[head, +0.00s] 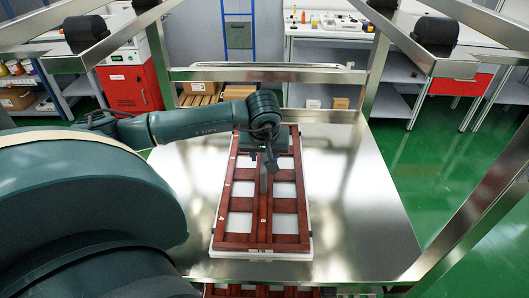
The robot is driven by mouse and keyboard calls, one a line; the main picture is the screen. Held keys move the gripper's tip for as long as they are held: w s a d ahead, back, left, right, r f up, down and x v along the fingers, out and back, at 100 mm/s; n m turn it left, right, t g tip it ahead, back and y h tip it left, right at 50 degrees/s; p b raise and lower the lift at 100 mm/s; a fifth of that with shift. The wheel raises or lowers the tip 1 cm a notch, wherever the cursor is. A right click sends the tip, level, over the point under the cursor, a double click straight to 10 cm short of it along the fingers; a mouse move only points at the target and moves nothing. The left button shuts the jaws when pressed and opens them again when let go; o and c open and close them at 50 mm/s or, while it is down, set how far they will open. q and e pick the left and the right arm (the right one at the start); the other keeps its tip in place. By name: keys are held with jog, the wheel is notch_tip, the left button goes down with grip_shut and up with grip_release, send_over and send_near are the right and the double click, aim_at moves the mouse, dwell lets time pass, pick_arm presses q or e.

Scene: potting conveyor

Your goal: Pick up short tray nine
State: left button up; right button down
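A dark red lattice tray (236,239) with white showing through its openings lies lengthwise on the metal table. It has a central bar, and small pale marks show on its frame. I cannot read a number on it, so I cannot tell if it is tray nine. My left arm reaches in from the left, and my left gripper (265,178) points down over the tray's central bar, in its far half. Its fingers are small and dark; I cannot tell whether they touch or grip the bar. My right gripper is not in view.
The shiny metal table (365,220) is bare to the right of the tray. Metal frame posts and rails (270,75) surround it. Part of another red lattice (262,291) shows at the bottom edge. A red cabinet (124,88) and lab benches stand behind.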

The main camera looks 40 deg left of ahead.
pick_arm(q)
jog(key=shift+f+b, duration=0.25)
jog(key=shift+b, duration=0.1)
dwell(0.3)
grip_shut()
dwell(0.5)
jog(key=shift+r, duration=0.1)
dwell(0.9)
